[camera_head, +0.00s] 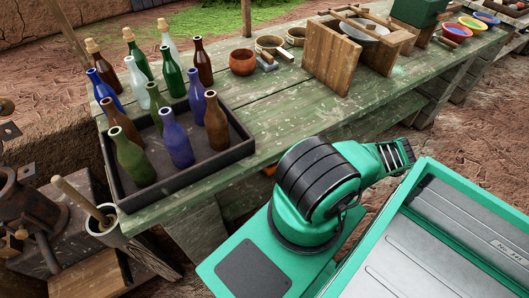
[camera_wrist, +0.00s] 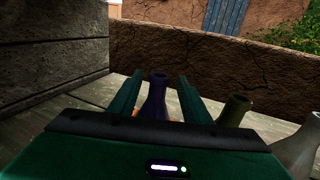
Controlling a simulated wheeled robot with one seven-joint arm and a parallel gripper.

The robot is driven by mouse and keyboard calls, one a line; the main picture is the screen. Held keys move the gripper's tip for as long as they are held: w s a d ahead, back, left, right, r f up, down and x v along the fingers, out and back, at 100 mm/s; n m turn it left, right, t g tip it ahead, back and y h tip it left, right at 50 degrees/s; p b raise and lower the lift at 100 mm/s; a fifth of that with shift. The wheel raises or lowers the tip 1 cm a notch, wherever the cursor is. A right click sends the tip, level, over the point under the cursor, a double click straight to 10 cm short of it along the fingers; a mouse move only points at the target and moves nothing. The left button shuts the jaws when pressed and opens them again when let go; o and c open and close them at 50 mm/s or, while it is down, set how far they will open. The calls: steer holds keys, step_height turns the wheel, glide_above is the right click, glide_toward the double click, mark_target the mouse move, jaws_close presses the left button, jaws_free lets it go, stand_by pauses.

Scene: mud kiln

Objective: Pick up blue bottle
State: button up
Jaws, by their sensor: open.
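In the head view one blue bottle (camera_head: 176,141) stands upright in the dark tray (camera_head: 213,166), and a second blue bottle (camera_head: 196,97) stands behind it there. A darker blue bottle (camera_head: 104,92) stands at the back left, partly hidden. In the wrist view my gripper (camera_wrist: 160,78) has its two green fingers apart. A dark blue bottle (camera_wrist: 156,98) shows in the gap between them, its lower part hidden by the gripper body. I cannot tell how far it is from the fingers or which blue bottle it is. My gripper is not visible in the head view.
Green, brown and clear bottles crowd around the blue ones. An olive bottle (camera_wrist: 234,110) and a pale bottle (camera_wrist: 301,148) stand right of my gripper in the wrist view. A grey wooden block (camera_wrist: 50,50) is at its left. Bare green tabletop (camera_head: 285,120) lies right of the tray.

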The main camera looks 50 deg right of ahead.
steer(key=shift+w+a, duration=0.3)
steer(key=shift+w, duration=0.15)
steer(key=shift+s+d, duration=0.1)
jaws_close()
steer(key=shift+r, duration=0.1)
